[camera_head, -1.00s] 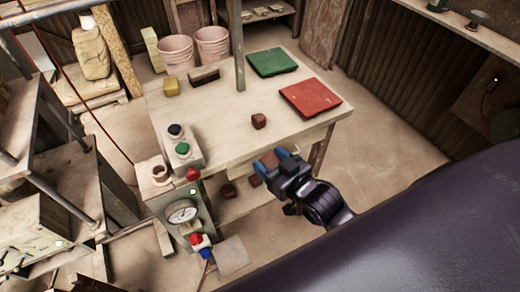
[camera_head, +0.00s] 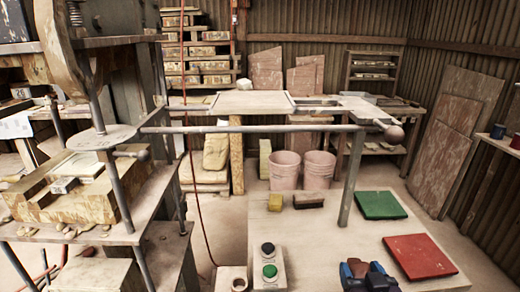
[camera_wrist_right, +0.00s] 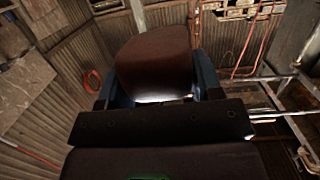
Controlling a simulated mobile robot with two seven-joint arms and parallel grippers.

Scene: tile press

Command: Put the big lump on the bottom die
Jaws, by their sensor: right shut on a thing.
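My right gripper (camera_head: 367,273) shows at the bottom of the head view, its blue fingers over the near part of the workbench. It is shut on a dark reddish-brown lump, which I take for the big lump (camera_wrist_right: 155,62); it fills the space between the fingers (camera_wrist_right: 155,88) in the right wrist view. A worn yellowish block (camera_head: 40,208) sits in the press at the left, far from the gripper; it may be the bottom die, but I cannot tell for sure. My left gripper is out of view.
Green (camera_head: 380,205) and red (camera_head: 420,257) pads lie on the workbench. A button box (camera_head: 268,270), a yellow block (camera_head: 303,201) and a brush (camera_head: 309,201) are also there.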

